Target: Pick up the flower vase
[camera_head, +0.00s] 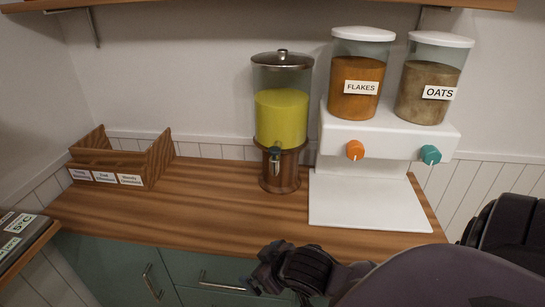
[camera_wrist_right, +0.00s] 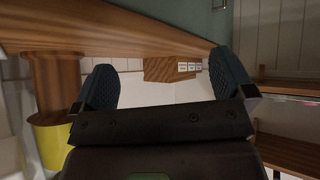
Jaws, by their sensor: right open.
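No flower vase shows in either view. My right gripper (camera_head: 264,272) is in front of the counter's front edge, low in the middle of the head view, with my arm coming in from the right. In the right wrist view its two dark fingers stand wide apart, and the gripper (camera_wrist_right: 165,75) has nothing between them. My left gripper is in neither view.
A wooden counter (camera_head: 210,210) holds a wooden divided box (camera_head: 155,165), a drink dispenser (camera_head: 282,115) with yellow liquid, and a white cereal dispenser (camera_head: 368,200). Drawers (camera_head: 210,270) lie below. A shelf (camera_head: 250,3) hangs above. The left-middle counter is clear.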

